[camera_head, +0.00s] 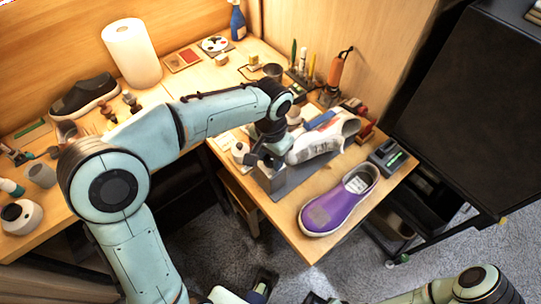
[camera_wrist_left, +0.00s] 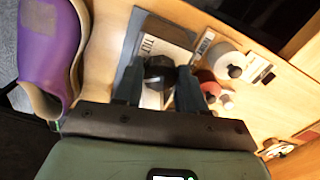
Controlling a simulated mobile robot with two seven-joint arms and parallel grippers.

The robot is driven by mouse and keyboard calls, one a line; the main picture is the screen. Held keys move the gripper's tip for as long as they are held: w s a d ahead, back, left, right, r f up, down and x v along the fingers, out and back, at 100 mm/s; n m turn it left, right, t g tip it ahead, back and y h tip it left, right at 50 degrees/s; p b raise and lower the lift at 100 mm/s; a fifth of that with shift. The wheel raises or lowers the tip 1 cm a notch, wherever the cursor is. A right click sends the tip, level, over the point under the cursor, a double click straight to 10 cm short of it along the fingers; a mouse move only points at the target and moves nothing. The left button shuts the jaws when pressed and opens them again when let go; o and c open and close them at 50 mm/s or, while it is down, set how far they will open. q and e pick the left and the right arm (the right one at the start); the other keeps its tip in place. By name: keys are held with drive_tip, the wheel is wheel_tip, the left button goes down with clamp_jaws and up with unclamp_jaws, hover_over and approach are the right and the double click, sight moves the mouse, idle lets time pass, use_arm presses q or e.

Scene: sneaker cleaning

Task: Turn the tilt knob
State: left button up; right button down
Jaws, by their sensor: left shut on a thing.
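The tilt knob (camera_wrist_left: 160,70) is a dark round knob in the left wrist view. It stands on a grey fixture with a white plate marked "TILT" (camera_wrist_left: 150,45). My left gripper (camera_wrist_left: 158,88) has one finger on each side of the knob and is shut on it. In the head view my left gripper (camera_head: 268,158) reaches down to the grey metal fixture (camera_head: 270,178) beside the white sneaker (camera_head: 322,142); the knob is hard to make out there. My right arm (camera_head: 465,286) enters at the bottom right, and its gripper is not clear.
A purple shoe (camera_head: 340,202) lies near the table's front corner. A small dark device (camera_head: 386,157) sits right of it. Bottles and tools (camera_head: 335,68) crowd the back. A paper roll (camera_head: 132,52) and dark shoe (camera_head: 84,95) stand left. A black cabinet (camera_head: 470,95) borders the right.

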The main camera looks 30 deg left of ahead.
use_arm(q)
drive_tip(key=shift+m, duration=0.4)
drive_tip(key=m+p, duration=0.1)
drive_tip(key=m, duration=0.1)
drive_tip(key=shift+m, duration=0.3)
drive_tip(key=shift+m+p, duration=0.35)
drive_tip(key=shift+m, duration=0.25)
drive_tip(key=shift+m+p, duration=0.45)
drive_tip(key=shift+m, duration=0.55)
drive_tip(key=o, duration=0.8)
drive_tip(key=shift+r, duration=0.15)
